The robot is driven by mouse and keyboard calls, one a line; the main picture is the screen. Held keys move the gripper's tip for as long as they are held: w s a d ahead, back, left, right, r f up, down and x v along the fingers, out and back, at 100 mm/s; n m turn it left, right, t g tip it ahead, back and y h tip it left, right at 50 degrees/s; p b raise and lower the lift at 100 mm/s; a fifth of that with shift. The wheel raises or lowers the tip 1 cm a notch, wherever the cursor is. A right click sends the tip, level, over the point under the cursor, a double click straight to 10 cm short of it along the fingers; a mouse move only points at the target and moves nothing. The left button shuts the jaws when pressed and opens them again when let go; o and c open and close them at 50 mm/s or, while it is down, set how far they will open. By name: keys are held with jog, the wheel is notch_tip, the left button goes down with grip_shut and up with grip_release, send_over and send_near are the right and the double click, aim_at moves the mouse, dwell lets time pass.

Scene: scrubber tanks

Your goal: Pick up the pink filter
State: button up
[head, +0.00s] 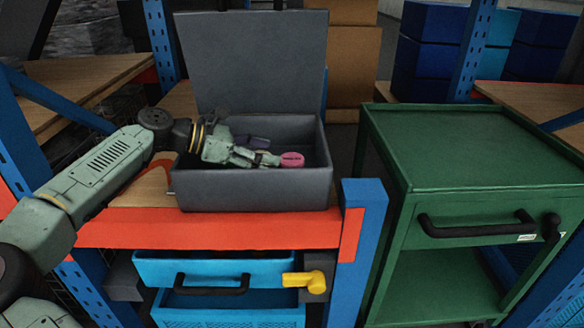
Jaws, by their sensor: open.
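The pink filter (292,159) is a small round piece inside an open dark grey box (255,191). It lies toward the right half of the box. My gripper (275,160) reaches into the box from the left, with its fingertips right at the filter's left side. The gripper is open. I cannot tell whether the fingers touch the filter or lie around it. The far finger and the filter's underside are hard to make out.
The box's lid (255,60) stands open at the back. The box sits on a shelf with an orange beam (210,232). Blue drawers (225,270) are below. A green cart (455,150) with an empty top stands right.

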aim_at(292, 158)
jog(key=p+x, duration=0.1)
jog(key=x, duration=0.4)
jog(key=shift+r, duration=0.15)
jog(key=shift+w+d+f, duration=0.2)
jog(key=shift+d+f, duration=0.15)
jog(key=shift+d, duration=0.15)
jog(key=shift+c, duration=0.3)
jog(key=c, duration=1.1)
jog(key=shift+c, duration=0.2)
